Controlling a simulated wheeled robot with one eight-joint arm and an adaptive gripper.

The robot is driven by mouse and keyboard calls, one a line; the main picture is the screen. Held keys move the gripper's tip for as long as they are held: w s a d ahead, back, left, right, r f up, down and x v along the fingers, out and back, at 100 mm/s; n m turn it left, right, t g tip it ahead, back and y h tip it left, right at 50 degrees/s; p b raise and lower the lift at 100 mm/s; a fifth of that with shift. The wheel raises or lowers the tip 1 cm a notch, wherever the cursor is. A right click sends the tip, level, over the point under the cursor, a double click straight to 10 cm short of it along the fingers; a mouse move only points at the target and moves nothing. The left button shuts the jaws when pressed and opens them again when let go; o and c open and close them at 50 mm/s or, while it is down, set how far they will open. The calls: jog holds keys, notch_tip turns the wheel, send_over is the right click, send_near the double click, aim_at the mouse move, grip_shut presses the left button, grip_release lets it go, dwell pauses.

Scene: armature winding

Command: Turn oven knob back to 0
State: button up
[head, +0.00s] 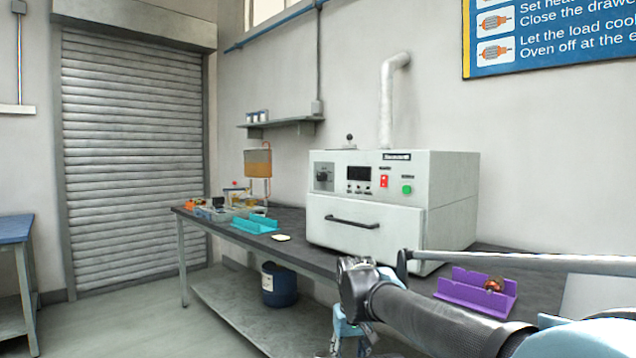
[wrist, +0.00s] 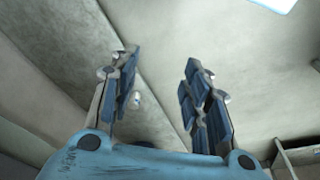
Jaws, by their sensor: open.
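The white oven (head: 450,205) stands on the dark workbench at the middle of the head view. Its dark knob (head: 323,176) is at the left of the front panel, beside a black display (head: 359,173). The knob's setting is too small to read. The drawer below, with its dark handle (head: 351,221), looks shut. My gripper (wrist: 162,58) is open and empty in the wrist view, pointing at bare wall or floor surfaces. In the head view my arm crosses the lower right, with its end low in front of the bench, well away from the knob.
The workbench (head: 289,254) holds a turquoise tray (head: 254,225) left of the oven and a purple tray (head: 478,293) with a copper-coloured part at the right. A blue drum (head: 279,285) stands beneath. A white pipe (head: 388,100) rises behind the oven. The space before the knob looks clear.

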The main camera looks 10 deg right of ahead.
jog(key=w+d+r+m+h, duration=0.3)
jog(key=w+d+r+h, duration=0.15)
jog(key=w+r, duration=0.6)
jog(key=m+t+h, duration=0.9)
jog(key=m+h, duration=0.1)
send_near(319, 177)
jog(key=shift+y, duration=0.25)
jog(key=x, duration=0.8)
jog(key=shift+d+r, duration=0.15)
jog(key=shift+d, duration=0.35)
jog(key=c, duration=1.1)
jog(key=shift+o, duration=0.2)
jog(key=shift+a, duration=0.25)
jog(key=shift+d+n, duration=0.2)
jog(key=shift+n, duration=0.2)
